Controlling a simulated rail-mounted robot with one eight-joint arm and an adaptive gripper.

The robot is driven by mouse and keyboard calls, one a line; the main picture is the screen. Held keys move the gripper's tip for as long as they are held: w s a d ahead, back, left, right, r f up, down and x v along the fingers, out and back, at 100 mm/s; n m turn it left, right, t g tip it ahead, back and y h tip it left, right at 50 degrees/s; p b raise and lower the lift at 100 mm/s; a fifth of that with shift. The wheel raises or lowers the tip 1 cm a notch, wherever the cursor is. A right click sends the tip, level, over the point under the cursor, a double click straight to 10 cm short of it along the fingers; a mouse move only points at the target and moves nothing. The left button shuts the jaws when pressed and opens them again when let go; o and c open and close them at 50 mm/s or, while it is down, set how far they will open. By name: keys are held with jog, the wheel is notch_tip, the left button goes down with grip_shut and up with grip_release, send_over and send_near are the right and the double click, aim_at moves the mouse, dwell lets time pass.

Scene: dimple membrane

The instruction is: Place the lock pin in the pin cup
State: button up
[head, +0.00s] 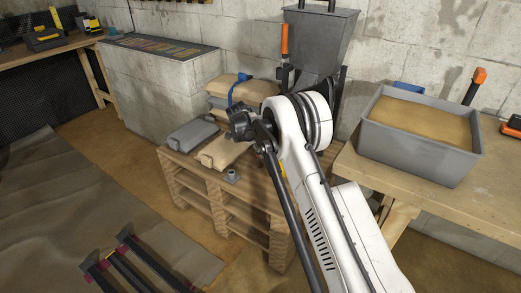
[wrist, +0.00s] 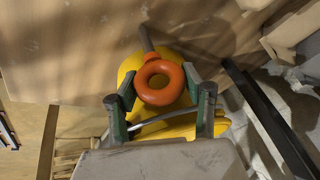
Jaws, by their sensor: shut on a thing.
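The lock pin shows in the wrist view as an orange ring (wrist: 160,82) with a thin grey rod (wrist: 147,38) rising from it. My gripper (wrist: 161,92) is shut on the ring, with a green-edged finger on each side. A yellow rounded piece shows behind the ring; I cannot tell what it belongs to. In the head view my gripper (head: 240,122) is a dark shape above the pallet, and the pin cannot be made out there. A small grey cup-like piece (head: 231,175), which looks like the pin cup, stands on the pallet's front edge, below my gripper and apart from it.
A grey hopper (head: 320,38) stands behind. At right, a sand-filled grey tub (head: 413,155) sits on a wooden bench (head: 365,172).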

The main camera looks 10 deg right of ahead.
jog(key=shift+f, duration=0.1)
jog(key=o, duration=1.1)
